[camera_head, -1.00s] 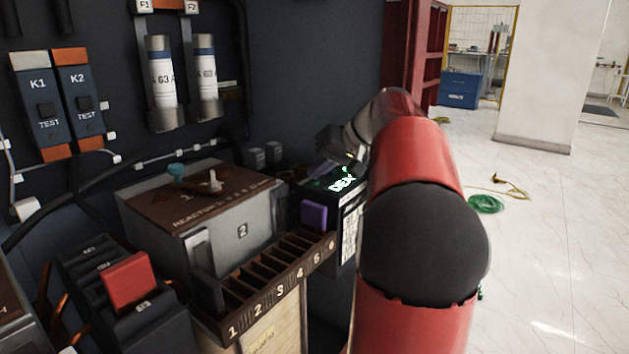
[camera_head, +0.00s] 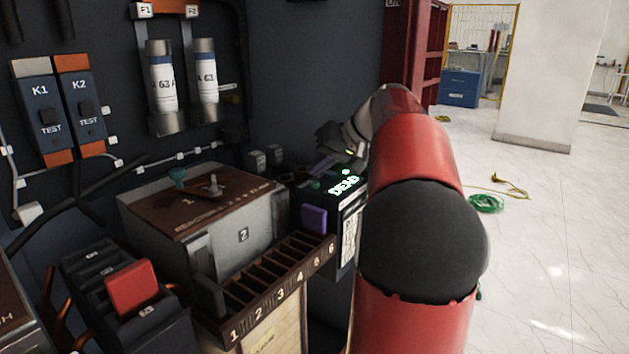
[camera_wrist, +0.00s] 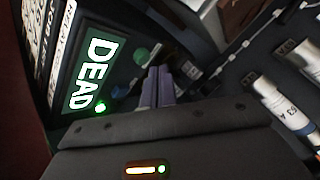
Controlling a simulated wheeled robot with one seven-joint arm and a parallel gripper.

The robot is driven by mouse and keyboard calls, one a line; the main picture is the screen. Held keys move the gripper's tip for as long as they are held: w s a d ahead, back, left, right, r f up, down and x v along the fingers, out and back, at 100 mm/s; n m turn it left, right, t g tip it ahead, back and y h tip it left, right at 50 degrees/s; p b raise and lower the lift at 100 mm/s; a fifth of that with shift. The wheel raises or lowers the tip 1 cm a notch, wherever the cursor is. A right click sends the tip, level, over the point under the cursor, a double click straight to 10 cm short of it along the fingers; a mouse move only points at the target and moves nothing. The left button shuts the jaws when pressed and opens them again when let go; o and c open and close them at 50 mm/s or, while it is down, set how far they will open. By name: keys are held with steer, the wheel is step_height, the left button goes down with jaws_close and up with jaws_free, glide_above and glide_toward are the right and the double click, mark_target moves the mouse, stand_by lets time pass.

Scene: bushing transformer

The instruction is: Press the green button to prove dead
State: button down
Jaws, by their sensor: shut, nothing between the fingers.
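The dark prove-dead unit (camera_head: 338,200) stands at the right end of the bench, partly behind my arm. Its lit display (camera_wrist: 90,75) reads DEAD in the wrist view, and a small green lamp (camera_wrist: 100,107) glows beside it. Two round green knob-like parts show there: a brighter one (camera_wrist: 140,55) and a darker, smaller one (camera_wrist: 119,91). I cannot tell for certain which is the button, or whether it is pressed in. My gripper (camera_wrist: 157,88) is shut and empty, its purple fingers together close beside these parts; contact is unclear. In the head view my gripper (camera_head: 322,166) is over the unit's far side.
A grey box with a brown top and switch handle (camera_head: 213,187) stands left of the unit. Fuses (camera_head: 165,85) hang on the wall. Open floor lies right.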

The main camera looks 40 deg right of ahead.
step_height(320, 180, up, 5)
steer(key=p, duration=0.3)
steer(key=shift+p, duration=0.4)
stand_by(0.7)
